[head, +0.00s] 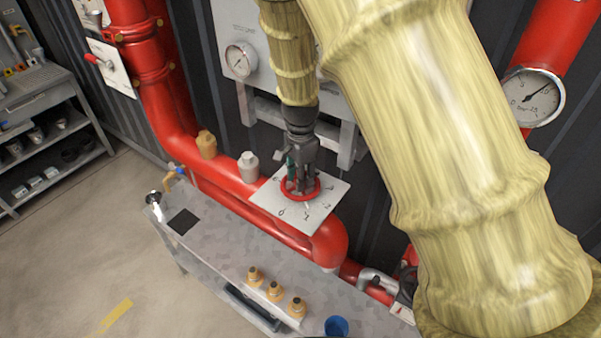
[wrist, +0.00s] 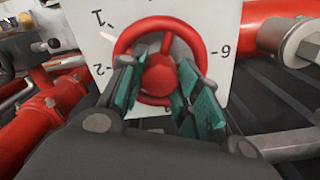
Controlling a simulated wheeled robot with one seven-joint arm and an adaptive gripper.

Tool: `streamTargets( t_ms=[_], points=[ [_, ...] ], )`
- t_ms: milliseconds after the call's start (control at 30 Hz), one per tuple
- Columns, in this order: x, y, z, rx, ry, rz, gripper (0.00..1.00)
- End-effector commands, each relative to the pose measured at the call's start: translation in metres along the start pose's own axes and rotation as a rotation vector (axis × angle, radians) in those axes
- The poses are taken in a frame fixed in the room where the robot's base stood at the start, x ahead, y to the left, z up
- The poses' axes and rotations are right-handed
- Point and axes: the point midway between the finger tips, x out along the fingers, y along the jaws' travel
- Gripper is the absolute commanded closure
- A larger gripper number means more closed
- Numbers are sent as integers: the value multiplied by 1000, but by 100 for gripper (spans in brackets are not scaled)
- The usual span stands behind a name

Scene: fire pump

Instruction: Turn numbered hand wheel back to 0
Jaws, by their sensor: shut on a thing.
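The red hand wheel (head: 312,193) sits on a tilted white plate (head: 262,197) with numbers around its edge. In the head view, 0, 1 and 2 show along the plate's near side. In the wrist view the wheel (wrist: 158,23) has a round red hub, with 1 and 2 to its left and 6 to its right. My gripper (head: 299,176) reaches down onto the wheel from above. Its teal-padded fingers (wrist: 160,78) are shut on the wheel, one on each side of the hub. I cannot tell which number the wheel points to.
Thick red pipes (head: 240,178) run behind and beneath the plate. A grey bench (head: 215,240) in front carries several brass fittings (head: 274,290) and a blue cup (head: 336,326). Gauges (head: 240,60) are at the wall. A shelf (head: 45,105) stands left, with open floor before it.

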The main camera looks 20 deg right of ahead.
Motion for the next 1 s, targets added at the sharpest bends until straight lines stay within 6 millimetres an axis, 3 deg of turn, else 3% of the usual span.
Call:
streamTargets(
  t_ms=[333,800,1000],
  points=[
    [-3,0,0,49,0,-1,96],
    [-1,-1,0,563,2,-2,96],
    [-1,-1,0,690,4,-3,96]
  ],
)
